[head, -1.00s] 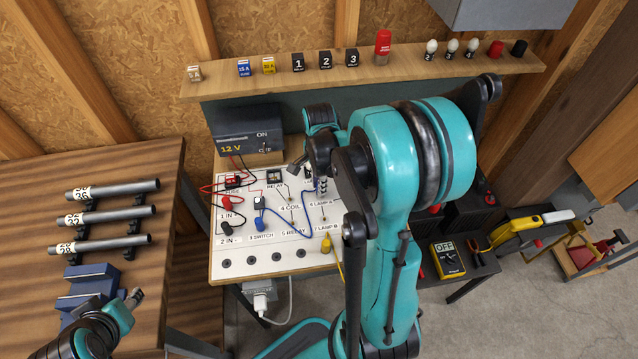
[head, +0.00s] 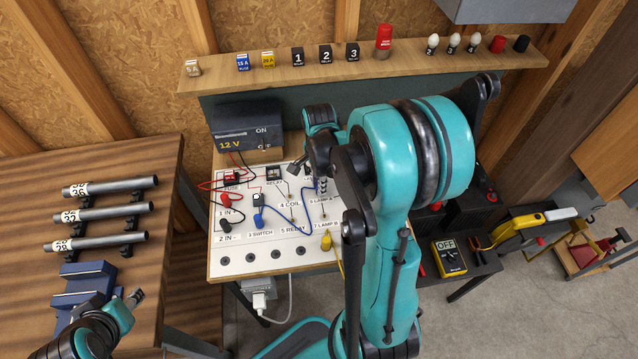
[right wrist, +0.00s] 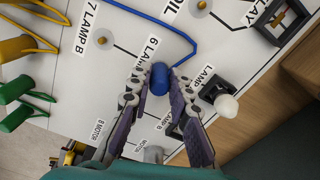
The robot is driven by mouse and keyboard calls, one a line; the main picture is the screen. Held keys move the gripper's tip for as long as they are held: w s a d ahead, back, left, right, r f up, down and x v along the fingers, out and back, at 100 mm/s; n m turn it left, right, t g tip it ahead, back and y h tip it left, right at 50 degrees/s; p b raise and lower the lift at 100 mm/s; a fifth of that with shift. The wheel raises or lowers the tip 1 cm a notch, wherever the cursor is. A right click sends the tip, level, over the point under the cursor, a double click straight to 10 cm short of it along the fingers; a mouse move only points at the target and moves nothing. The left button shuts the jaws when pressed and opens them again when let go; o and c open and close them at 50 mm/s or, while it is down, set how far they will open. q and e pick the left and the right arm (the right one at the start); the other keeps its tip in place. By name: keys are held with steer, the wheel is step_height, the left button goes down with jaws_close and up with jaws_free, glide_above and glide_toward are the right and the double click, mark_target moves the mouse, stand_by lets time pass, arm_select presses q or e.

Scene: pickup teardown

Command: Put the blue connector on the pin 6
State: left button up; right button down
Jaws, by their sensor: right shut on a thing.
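My right gripper (right wrist: 159,88) is shut on the blue connector (right wrist: 158,78) in the right wrist view, just beside the "6 LAMP A" label. A blue wire runs from that area across the board. Pin 6 does not show; the connector and fingers cover that spot, and I cannot tell whether the connector touches it. In the head view my right gripper (head: 322,186) is over the right part of the white board (head: 225,262), partly behind my arm. Another blue plug (head: 258,220) is by the "3 SWITCH" label. My left gripper (head: 135,298) is over the wooden bench, its jaws too small to judge.
A white bulb (right wrist: 225,105) in a dark holder stands close to the right finger. Yellow (right wrist: 14,48) and green (right wrist: 14,90) plugs lie at the left of the right wrist view. A 12 V supply (head: 248,128) stands behind the board. Metal tubes (head: 110,213) rest on the left bench.

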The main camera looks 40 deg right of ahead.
steer(key=c, duration=1.3)
jaws_free()
steer(key=shift+r, duration=0.1)
step_height(320, 180, up, 12)
steer(key=shift+f, duration=0.1)
steer(key=shift+a, duration=0.1)
steer(key=s+a+n+t, duration=0.2)
steer(key=a+n, duration=0.3)
steer(key=n, duration=0.1)
steer(key=s+a+n+t, duration=0.2)
steer(key=a+n, duration=0.4)
steer(key=n, duration=0.1)
steer(key=s+a+n+t, duration=0.2)
steer(key=a+n+t, duration=0.1)
steer(key=a+n, duration=0.2)
steer(key=shift+a+r+n, duration=0.25)
steer(key=shift+r+n, duration=0.1)
steer(key=shift+n, duration=0.75)
